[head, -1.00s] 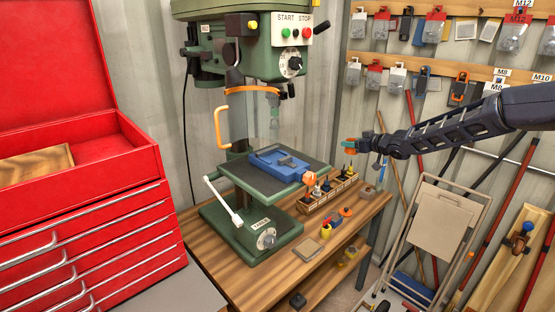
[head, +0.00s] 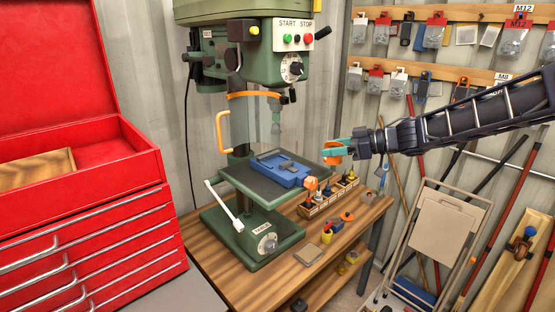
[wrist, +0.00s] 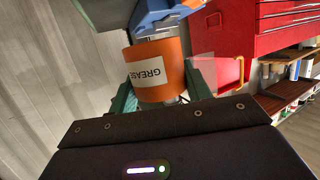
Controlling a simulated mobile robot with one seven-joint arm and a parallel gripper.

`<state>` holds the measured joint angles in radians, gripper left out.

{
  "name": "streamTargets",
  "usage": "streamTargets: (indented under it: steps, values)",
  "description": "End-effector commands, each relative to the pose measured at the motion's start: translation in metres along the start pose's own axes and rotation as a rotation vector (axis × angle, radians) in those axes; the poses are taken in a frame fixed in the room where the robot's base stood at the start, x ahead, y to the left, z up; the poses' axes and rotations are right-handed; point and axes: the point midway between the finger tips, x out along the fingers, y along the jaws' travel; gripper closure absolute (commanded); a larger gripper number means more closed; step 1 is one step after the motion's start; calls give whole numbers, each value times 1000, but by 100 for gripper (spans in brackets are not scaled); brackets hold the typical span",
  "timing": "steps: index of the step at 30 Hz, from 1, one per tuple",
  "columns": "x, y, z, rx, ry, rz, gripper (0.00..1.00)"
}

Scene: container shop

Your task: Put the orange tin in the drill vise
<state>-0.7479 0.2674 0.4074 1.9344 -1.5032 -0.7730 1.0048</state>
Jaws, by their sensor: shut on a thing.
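The orange tin (wrist: 158,64) carries a white label reading GREASE and sits between the green fingers of my gripper (wrist: 160,92) in the wrist view. In the head view my gripper (head: 336,153) is shut on the tin, held in the air to the right of the drill press. The blue drill vise (head: 283,168) rests on the green press table, left of and lower than the tin. No object shows between its jaws. Part of the blue vise (wrist: 165,15) also shows beyond the tin in the wrist view.
The green drill press (head: 250,50) has an orange-framed guard (head: 222,130) above the vise. A wooden rack of small tools (head: 328,195) stands just right of the press table. Several small items lie on the wooden bench (head: 290,275). A red tool chest (head: 90,215) stands at left.

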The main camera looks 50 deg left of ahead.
Motion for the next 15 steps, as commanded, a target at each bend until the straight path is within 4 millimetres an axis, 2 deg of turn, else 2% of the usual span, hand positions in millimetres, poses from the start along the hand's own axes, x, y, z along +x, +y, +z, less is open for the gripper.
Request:
streamTargets:
  steps: [15]
  values:
    - [106, -1, -33, 0, 2, -4, 81]
